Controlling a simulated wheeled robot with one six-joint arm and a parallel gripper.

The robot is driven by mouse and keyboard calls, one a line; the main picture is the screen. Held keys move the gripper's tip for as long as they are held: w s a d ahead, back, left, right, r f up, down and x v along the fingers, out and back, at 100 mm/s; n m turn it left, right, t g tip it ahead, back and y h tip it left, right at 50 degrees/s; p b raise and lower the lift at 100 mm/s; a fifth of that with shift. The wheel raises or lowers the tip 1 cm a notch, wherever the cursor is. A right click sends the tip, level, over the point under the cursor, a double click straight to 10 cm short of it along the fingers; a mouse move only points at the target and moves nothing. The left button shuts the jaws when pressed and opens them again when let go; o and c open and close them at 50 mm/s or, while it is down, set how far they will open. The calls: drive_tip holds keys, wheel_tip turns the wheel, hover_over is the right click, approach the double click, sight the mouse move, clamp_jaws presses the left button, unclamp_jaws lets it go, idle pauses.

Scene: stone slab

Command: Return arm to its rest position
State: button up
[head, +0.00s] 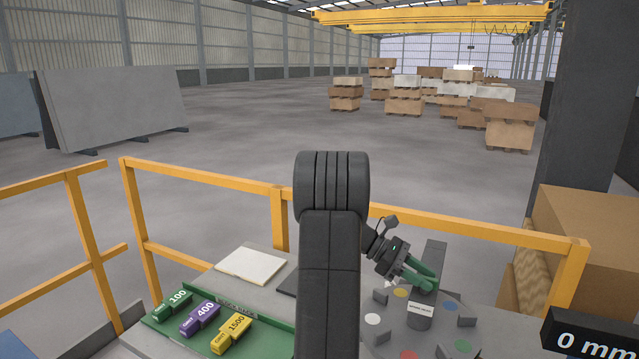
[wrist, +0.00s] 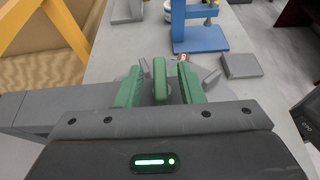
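My gripper (head: 422,280) is low over the right part of the grey worktop (head: 470,285), at the end of my dark arm. In the wrist view my gripper (wrist: 160,72) has its two green fingers apart. A rounded green piece (wrist: 160,82) stands between them, with a narrow gap on each side. I cannot tell what this piece is or whether it is fixed to the worktop. The arm is bent and reaches down to the right; its thick upper link hides the middle of the worktop.
Green, purple and yellow labelled blocks (head: 201,317) sit in a green tray at left. Coloured discs and small grey holders surround the gripper. A blue stand (wrist: 200,38) and a grey block (wrist: 240,65) lie beyond the fingers. Yellow railings (head: 200,175) border the worktop.

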drive_tip(key=shift+s+d+f+b, duration=0.3)
drive_tip(key=shift+d+f+b, duration=0.1)
drive_tip(key=shift+d, duration=0.15)
drive_tip(key=shift+w+f+n+t+b, duration=0.1)
drive_tip(key=shift+n+t+b, duration=0.4)
drive_tip(key=shift+t, duration=0.1)
drive_tip(key=shift+a+n+t+h+b, duration=0.15)
drive_tip(key=shift+n+t+h+b, duration=0.35)
drive_tip(key=shift+n+t+b, duration=0.25)
drive_tip(key=n+t+b, duration=0.3)
drive_tip(key=t, duration=0.1)
drive_tip(key=shift+r+n+t+b, duration=0.2)
drive_tip(key=shift+n+t+b, duration=0.45)
drive_tip(key=shift+n+b, duration=0.1)
drive_tip(key=shift+r, duration=0.1)
